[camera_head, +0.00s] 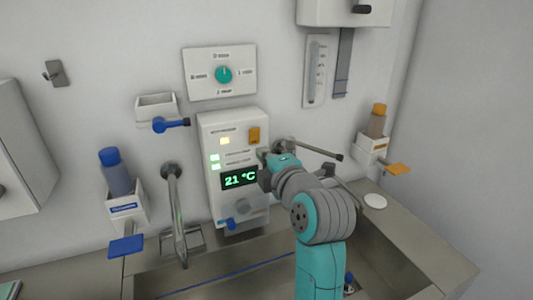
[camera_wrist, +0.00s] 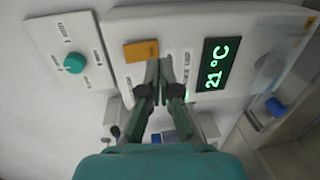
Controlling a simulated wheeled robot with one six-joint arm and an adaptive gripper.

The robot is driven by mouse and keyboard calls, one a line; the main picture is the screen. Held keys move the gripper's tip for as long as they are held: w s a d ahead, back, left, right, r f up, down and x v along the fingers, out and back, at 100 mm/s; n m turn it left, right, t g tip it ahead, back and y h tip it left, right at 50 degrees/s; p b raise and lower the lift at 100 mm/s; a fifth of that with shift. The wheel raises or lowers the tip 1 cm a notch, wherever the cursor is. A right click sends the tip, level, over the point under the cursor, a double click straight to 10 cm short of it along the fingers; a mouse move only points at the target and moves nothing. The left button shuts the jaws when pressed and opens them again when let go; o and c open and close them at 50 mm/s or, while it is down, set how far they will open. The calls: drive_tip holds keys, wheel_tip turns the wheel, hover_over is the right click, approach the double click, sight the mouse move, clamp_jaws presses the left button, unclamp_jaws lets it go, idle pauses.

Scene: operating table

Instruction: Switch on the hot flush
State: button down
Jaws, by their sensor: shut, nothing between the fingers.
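The white control panel (camera_head: 212,127) on the wall carries a green display (camera_head: 239,178) reading 21 °C. An orange switch (camera_head: 254,135) sits at its upper right, and it also shows in the wrist view (camera_wrist: 140,51). The labels are too small to read. My gripper (camera_head: 264,159) is at the panel's right side, just below the orange switch. In the wrist view its fingertips (camera_wrist: 159,66) are shut and empty, between the orange switch and the display. Contact with the panel cannot be told.
A dial plate with a teal knob (camera_head: 223,74) is above the panel. A tap (camera_head: 175,205) and a blue-capped bottle (camera_head: 115,172) are to the left. An orange-capped bottle (camera_head: 377,120) is to the right. A metal sink (camera_head: 220,278) lies below.

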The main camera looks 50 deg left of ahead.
drive_tip(key=f+v, duration=0.2)
drive_tip(key=v, duration=0.8)
drive_tip(key=shift+f, duration=0.2)
drive_tip(key=shift+d, duration=0.15)
